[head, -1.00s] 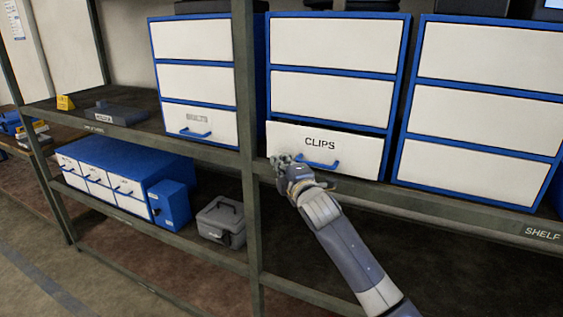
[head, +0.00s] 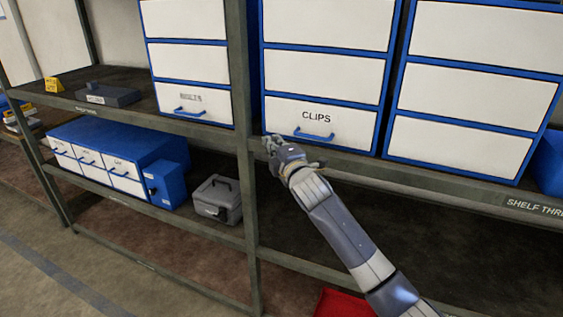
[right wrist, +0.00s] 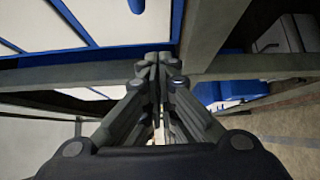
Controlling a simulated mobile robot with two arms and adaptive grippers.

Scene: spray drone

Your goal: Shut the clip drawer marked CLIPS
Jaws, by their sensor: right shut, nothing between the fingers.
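The CLIPS drawer (head: 318,122) is the white bottom drawer of the middle blue cabinet on the upper shelf, with a blue handle (head: 314,134). Its front looks flush with the cabinet, with the blue frame showing around it. My right gripper (head: 269,144) is shut and empty, at the drawer's lower left corner by the shelf post. Whether it touches the drawer I cannot tell. In the right wrist view its closed fingertips (right wrist: 158,60) point toward the shelf rail and the white-and-blue cabinet front. My left gripper is out of view.
A green-grey shelf post (head: 243,150) stands just left of my right gripper. Similar drawer cabinets flank the middle one, including one with a BOLTS drawer (head: 190,102). A grey box (head: 217,200) and a small blue drawer unit (head: 120,150) sit on the lower shelf.

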